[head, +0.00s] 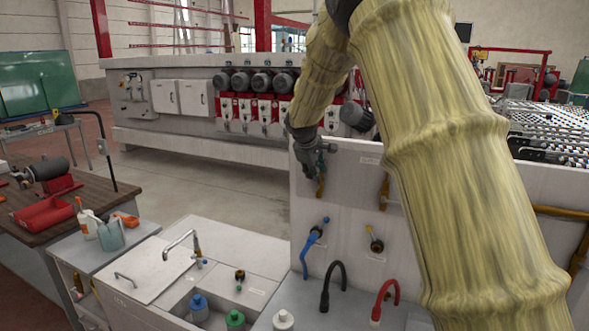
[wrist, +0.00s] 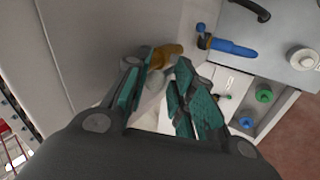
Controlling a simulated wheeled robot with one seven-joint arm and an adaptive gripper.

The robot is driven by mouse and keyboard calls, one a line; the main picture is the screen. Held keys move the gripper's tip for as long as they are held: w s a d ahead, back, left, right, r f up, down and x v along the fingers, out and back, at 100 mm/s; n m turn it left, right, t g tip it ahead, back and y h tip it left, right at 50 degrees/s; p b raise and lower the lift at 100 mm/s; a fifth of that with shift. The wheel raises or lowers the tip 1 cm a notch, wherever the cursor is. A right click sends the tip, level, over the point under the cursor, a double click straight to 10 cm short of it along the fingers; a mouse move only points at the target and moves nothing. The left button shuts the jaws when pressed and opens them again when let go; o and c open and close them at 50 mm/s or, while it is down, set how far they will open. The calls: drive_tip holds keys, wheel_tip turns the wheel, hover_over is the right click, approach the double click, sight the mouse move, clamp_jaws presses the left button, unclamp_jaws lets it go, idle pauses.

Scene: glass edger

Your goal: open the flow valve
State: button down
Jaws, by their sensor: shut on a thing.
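The flow valve appears to be the brass fitting (head: 320,187) at the upper left of the white panel; no label for it is readable. My gripper (head: 312,163) is at this valve, just above the brass part, and largely hides its handle. In the wrist view the brass body (wrist: 165,54) shows just beyond the fingertips. The jaws of my gripper (wrist: 158,88) are around a pale part beside the brass, and I take this to be the valve's handle. Its exact angle is hard to tell.
Lower on the panel (head: 345,190) are a blue fitting (head: 312,237) and a dark-and-brass fitting (head: 375,243). Black (head: 333,280) and red (head: 385,298) hoses stand below. A sink cabinet (head: 225,245) with a tap is at left. My arm covers the panel's right part.

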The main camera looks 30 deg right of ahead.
drive_tip(key=shift+w+d+r, duration=0.1)
drive_tip(key=shift+d+r, duration=0.05)
drive_tip(key=shift+r, duration=0.15)
drive_tip(key=c, duration=1.5)
unclamp_jaws()
drive_tip(key=o, duration=0.3)
drive_tip(key=shift+w+d+f, duration=0.1)
drive_tip(key=shift+f, duration=0.05)
drive_tip(key=shift+w+f, duration=0.1)
drive_tip(key=shift+f, duration=0.15)
drive_tip(key=v, duration=1.2)
drive_tip(key=shift+w, duration=0.1)
